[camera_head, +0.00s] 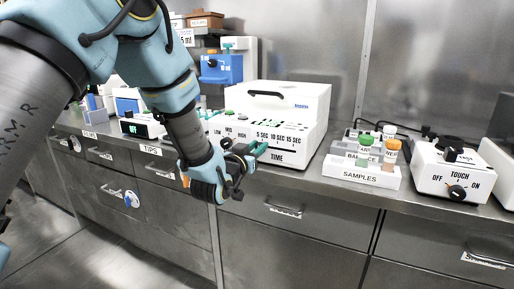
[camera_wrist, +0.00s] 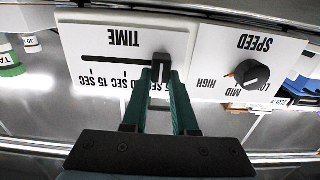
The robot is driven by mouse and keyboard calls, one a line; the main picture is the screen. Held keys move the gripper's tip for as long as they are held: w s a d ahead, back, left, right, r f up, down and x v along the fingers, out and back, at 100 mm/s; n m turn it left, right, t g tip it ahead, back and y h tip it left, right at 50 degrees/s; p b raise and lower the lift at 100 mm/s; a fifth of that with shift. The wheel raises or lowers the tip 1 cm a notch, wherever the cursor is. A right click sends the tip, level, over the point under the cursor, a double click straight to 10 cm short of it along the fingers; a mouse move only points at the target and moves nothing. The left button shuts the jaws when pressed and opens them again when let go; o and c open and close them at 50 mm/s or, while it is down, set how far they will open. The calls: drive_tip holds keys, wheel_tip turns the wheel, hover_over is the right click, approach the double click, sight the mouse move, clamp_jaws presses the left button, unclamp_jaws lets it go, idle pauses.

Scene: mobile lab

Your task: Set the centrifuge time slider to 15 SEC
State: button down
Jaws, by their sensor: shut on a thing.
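The white centrifuge (camera_head: 305,108) stands on the steel counter, its front marked TIME with 5, 10 and 15 SEC. The wrist view shows this TIME panel (camera_wrist: 75,40) upside down, with a dark slot and 15 SEC toward the left. The black slider knob (camera_wrist: 161,66) sits at the slot's right end, by the 5 SEC label, which is partly hidden by my fingers. My gripper (camera_wrist: 161,82) has its green fingers closed on either side of the knob. In the head view my gripper (camera_head: 256,149) is at the centrifuge's front.
A SPEED dial (camera_wrist: 252,74) is right of the slider in the wrist view. Right of the centrifuge are a SAMPLES rack (camera_head: 360,175) with capped tubes and a device marked TOUCH (camera_head: 455,170). A display box (camera_head: 140,128) and a blue device (camera_head: 222,68) stand left.

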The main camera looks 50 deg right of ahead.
drive_tip(key=s+d+b, duration=0.1)
drive_tip(key=s, duration=0.2)
drive_tip(key=s+b, duration=0.1)
drive_tip(key=s, duration=0.2)
drive_tip(key=s+d+b, duration=0.1)
drive_tip(key=s, duration=0.2)
drive_tip(key=shift+s+d, duration=0.3)
drive_tip(key=c, duration=0.7)
unclamp_jaws()
drive_tip(key=b, duration=0.1)
approach(295, 148)
drive_tip(key=v, duration=0.4)
drive_tip(key=shift+a, duration=0.25)
